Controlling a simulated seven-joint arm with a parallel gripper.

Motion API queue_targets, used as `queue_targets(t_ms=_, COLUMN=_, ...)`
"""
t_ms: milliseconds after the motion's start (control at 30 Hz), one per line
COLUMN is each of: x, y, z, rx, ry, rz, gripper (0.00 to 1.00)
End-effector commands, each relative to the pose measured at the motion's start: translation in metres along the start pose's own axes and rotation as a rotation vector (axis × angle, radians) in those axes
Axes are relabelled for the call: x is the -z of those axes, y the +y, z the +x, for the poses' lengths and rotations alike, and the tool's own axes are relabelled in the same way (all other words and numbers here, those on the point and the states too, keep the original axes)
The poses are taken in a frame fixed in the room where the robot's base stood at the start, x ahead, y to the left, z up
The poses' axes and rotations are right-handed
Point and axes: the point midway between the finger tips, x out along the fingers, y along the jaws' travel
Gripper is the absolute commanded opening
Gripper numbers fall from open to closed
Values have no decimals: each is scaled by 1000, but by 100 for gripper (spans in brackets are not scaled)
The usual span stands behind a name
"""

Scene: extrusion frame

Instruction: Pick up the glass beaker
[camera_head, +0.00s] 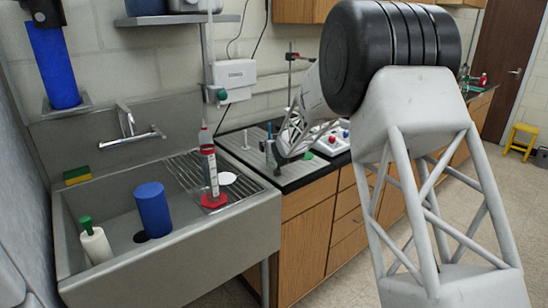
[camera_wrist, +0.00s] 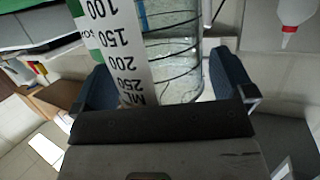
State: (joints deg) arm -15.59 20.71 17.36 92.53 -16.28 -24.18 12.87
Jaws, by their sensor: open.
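The glass beaker (camera_wrist: 180,60) is close up in the wrist view. It is clear, with a white strip of black volume numbers, and appears upside down there. My gripper (camera_wrist: 160,82) is open. One dark blue finger is to the left of the beaker and one to the right, so the beaker stands between them. I cannot tell whether either finger touches the glass. The beaker's lower end is hidden behind the gripper body or out of frame. In the head view, my arm reaches over the counter and I cannot make out the beaker.
A steel sink (camera_head: 175,262) at left holds a blue cylinder (camera_head: 153,210) and a green-topped white bottle (camera_head: 95,241). A tall cylinder with a red base (camera_head: 213,200) stands on the drainboard. A white tray (camera_head: 331,134) with coloured items is on the dark counter (camera_head: 300,172).

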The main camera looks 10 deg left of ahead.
Motion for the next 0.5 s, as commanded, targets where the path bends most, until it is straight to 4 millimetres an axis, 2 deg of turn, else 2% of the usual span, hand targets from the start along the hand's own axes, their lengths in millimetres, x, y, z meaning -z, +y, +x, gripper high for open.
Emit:
queue_targets(t_ms=367, x=0, y=0, z=0, rx=0, ry=0, rz=0, gripper=100)
queue_targets(t_ms=500, x=0, y=0, z=0, rx=0, ry=0, rz=0, gripper=79)
